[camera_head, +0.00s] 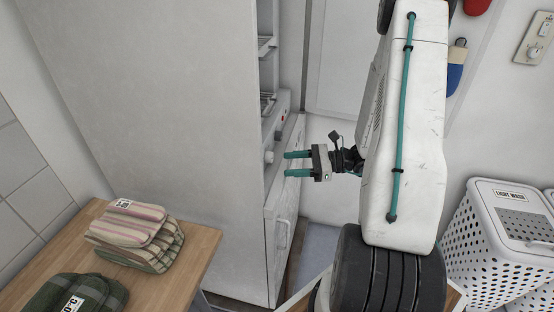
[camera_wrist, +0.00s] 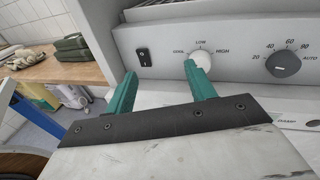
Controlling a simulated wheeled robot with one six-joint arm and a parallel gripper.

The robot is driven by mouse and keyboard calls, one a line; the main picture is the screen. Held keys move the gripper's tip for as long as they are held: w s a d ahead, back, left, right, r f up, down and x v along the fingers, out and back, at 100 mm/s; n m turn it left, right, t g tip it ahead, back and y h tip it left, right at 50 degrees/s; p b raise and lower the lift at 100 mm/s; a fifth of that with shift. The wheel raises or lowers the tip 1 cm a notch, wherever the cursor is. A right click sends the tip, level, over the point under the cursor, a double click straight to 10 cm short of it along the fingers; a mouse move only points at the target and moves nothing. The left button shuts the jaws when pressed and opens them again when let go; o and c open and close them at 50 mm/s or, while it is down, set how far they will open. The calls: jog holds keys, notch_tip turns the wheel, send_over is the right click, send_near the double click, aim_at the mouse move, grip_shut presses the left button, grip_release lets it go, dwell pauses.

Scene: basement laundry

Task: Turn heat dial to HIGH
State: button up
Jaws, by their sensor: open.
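A white round dial (camera_wrist: 204,62) is on the machine's front panel in the wrist view. I cannot tell whether the fingertip touches the dial.
A grey dial (camera_wrist: 284,64) with number marks and AUTO is right of the white one. A black rocker switch (camera_wrist: 143,57) is left of it. A wooden table (camera_head: 196,252) with folded cloths (camera_head: 132,224) stands at left. A white laundry basket (camera_head: 483,249) is at right.

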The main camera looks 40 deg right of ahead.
aim_at(269, 157)
jog(key=w+d+f+m+t+h, duration=0.2)
jog(key=d+f+m+t, duration=0.1)
jog(key=d+m+t, duration=0.1)
jog(key=x, duration=0.7)
jog(key=shift+f, duration=0.1)
jog(key=c, duration=1)
